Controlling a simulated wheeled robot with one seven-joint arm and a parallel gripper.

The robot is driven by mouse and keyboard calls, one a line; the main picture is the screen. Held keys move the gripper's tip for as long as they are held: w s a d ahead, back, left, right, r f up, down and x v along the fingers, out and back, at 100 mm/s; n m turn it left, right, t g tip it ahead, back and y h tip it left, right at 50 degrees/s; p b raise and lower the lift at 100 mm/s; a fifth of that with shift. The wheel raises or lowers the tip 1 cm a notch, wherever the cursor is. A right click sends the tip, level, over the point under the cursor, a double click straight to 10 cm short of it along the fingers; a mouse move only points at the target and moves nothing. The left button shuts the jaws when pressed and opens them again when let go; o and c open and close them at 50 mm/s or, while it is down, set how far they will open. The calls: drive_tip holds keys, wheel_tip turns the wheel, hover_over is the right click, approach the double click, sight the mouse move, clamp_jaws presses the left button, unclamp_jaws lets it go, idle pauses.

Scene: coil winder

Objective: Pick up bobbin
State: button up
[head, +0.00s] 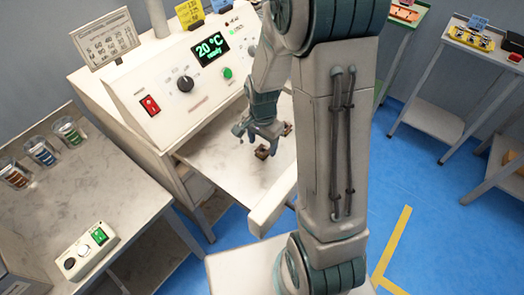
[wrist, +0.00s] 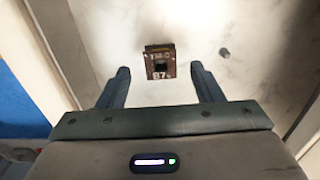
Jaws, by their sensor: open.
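In the head view a brown piece (head: 263,152) shows on the machine's table below my gripper (head: 258,134). More brown shows just right of the fingers; I cannot tell whether it is the same object. My gripper also shows in the wrist view (wrist: 160,72), with its two blue-grey fingers apart and nothing between them.
The machine's panel (head: 185,75) rises behind the table (head: 225,160), with a "20 °C" display (head: 210,48). A small grey peg (wrist: 224,53) is right of the bobbin. A left bench (head: 60,190) holds several cups and a button box (head: 85,250). Shelved stands are at right.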

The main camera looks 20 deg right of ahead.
sight(263, 148)
drive_tip(key=shift+f, duration=1.6)
drive_tip(key=shift+c, duration=0.3)
drive_tip(key=c, duration=1)
drive_tip(key=shift+w+r, duration=0.1)
drive_tip(key=shift+r, duration=0.05)
drive_tip(key=shift+r, duration=0.6)
drive_tip(key=r, duration=0.1)
drive_tip(key=d+r, duration=0.1)
drive_tip(key=r, duration=0.1)
drive_tip(key=shift+d+r+b, duration=0.1)
drive_tip(key=shift+b, duration=0.25)
drive_tip(key=s+d+r+b, duration=0.1)
drive_tip(key=s+d+r, duration=0.1)
drive_tip(key=d+r, duration=0.4)
drive_tip(key=d, duration=0.4)
drive_tip(key=shift+s+d+r, duration=0.2)
